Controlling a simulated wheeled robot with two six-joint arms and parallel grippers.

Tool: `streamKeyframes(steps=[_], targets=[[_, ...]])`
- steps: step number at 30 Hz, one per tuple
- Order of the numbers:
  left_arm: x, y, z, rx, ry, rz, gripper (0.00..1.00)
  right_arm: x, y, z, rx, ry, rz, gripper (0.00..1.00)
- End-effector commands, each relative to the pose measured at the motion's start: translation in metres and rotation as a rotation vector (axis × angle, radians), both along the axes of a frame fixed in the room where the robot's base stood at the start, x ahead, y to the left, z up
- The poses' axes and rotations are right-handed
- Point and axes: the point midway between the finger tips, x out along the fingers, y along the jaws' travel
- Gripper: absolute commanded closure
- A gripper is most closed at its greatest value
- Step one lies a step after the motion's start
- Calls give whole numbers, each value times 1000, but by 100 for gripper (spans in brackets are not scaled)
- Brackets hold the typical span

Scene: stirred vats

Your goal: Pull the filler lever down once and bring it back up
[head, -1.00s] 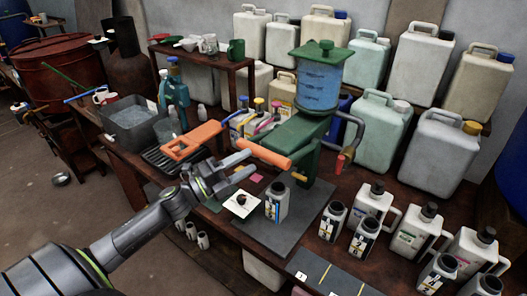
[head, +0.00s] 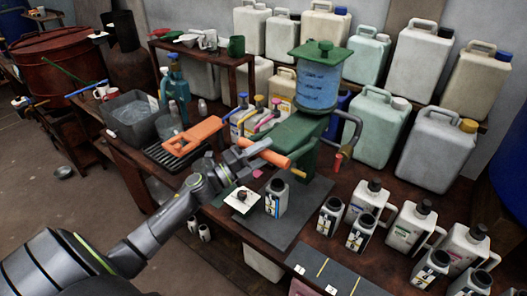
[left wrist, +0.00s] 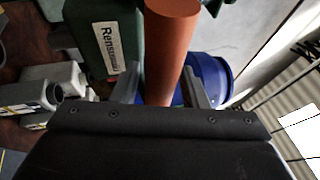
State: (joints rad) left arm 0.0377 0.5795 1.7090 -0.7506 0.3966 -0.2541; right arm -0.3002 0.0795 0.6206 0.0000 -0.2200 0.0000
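The filler has a green body (head: 296,133) and a blue drum (head: 318,88) with a green lid. Its lever ends in an orange grip (head: 277,158) that points left, roughly level. My left gripper (head: 250,153) is at this grip. In the left wrist view the orange grip (left wrist: 168,45) runs between the two fingers (left wrist: 162,82), which look still apart with a slight gap on the left side. A white open-topped bottle (head: 277,198) stands upright on the dark mat below the filler. My right gripper is not in view.
An orange-handled tool (head: 192,136) and a grey tub (head: 130,115) are to the left. A white card (head: 242,199) lies beside the bottle. Several open and capped bottles (head: 370,200) stand at the right. Large jugs (head: 437,150) line the back.

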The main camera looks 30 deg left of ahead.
Motion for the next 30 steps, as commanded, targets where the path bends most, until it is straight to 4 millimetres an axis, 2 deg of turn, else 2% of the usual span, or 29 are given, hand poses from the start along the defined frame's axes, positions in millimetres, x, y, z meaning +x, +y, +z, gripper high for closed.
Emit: streamKeyframes(steps=[1,9,23,30], targets=[[0,0,0,0,0,0,67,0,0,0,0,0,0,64],[0,0,0,0,0,0,100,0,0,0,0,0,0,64],[2,0,9,0,-1,0,100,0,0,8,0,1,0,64],[8,0,30,0,-3,0,100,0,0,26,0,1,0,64]])
